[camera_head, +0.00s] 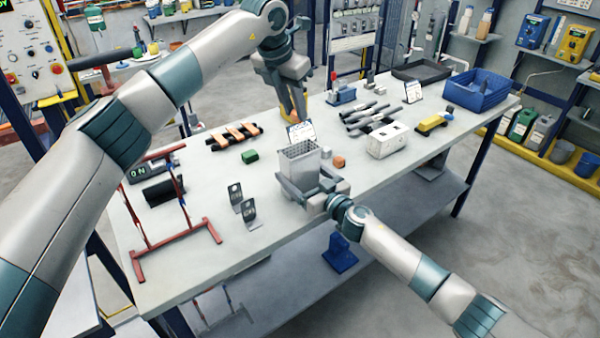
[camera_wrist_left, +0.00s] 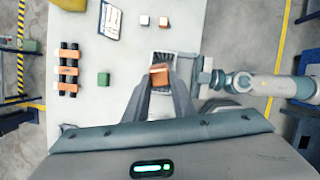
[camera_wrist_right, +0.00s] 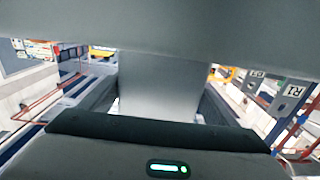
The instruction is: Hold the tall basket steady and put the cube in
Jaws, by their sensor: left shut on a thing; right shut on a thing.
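The tall grey basket (camera_head: 298,168) stands upright near the table's front edge, its open grid top facing up. My right gripper (camera_head: 308,183) is shut on its sides; in the right wrist view the basket wall (camera_wrist_right: 158,85) fills the gap between the fingers. My left gripper (camera_head: 299,116) is raised above the table, pointing down. In the left wrist view it is shut on an orange cube (camera_wrist_left: 159,76), with the basket's grid top (camera_wrist_left: 172,58) below and partly hidden behind the fingers.
Near the basket lie a grey cube (camera_head: 326,153), an orange cube (camera_head: 339,162) and a green block (camera_head: 249,157). Upright metal brackets (camera_head: 249,212) and a red rack (camera_head: 184,238) stand left. A white box (camera_head: 388,141) and blue bin (camera_head: 479,90) are right.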

